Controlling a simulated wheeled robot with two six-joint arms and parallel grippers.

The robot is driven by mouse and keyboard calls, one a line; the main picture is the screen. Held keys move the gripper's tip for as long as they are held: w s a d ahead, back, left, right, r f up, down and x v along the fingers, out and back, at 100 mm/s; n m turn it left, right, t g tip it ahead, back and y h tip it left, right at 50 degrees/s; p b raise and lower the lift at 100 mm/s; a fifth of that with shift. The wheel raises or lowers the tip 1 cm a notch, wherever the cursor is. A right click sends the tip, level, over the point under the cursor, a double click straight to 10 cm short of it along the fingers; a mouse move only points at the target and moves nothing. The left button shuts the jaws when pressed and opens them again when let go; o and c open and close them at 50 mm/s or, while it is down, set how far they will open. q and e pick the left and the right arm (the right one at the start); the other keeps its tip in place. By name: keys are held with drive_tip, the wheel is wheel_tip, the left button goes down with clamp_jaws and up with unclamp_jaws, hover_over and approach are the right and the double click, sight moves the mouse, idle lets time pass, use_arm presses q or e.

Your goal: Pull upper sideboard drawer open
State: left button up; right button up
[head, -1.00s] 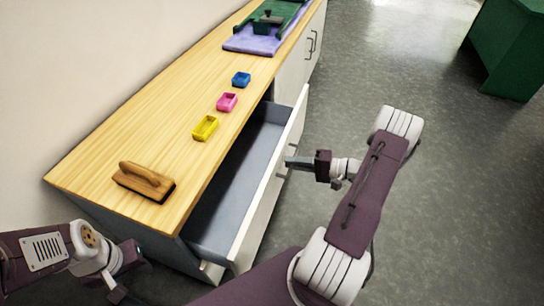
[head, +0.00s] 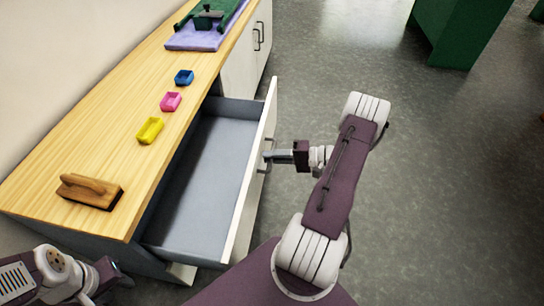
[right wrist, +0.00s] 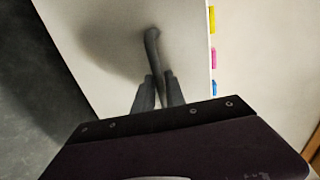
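The upper sideboard drawer (head: 208,170) stands wide open in the head view, and its grey inside is empty. Its white front (head: 252,180) faces right and carries a dark bar handle (head: 268,155). My right gripper (head: 268,156) is at this handle. In the right wrist view its two fingers (right wrist: 158,92) are closed around the handle bar (right wrist: 153,50), one on each side. My left gripper (head: 112,278) is at the lower left of the head view, in front of the sideboard's near end and away from the drawer; its fingers are not clear.
A green cabinet (head: 450,35) stands at the far right. The floor on the right is clear.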

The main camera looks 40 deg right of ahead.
drive_tip(key=shift+s+d+r, duration=0.1)
drive_tip(key=shift+d+r, duration=0.05)
drive_tip(key=p+v, duration=0.2)
drive_tip(key=v, duration=0.6)
drive_tip(key=shift+s+d+p, duration=0.2)
drive_tip(key=shift+s+p, duration=0.1)
drive_tip(key=shift+p, duration=0.05)
drive_tip(key=shift+d, duration=0.1)
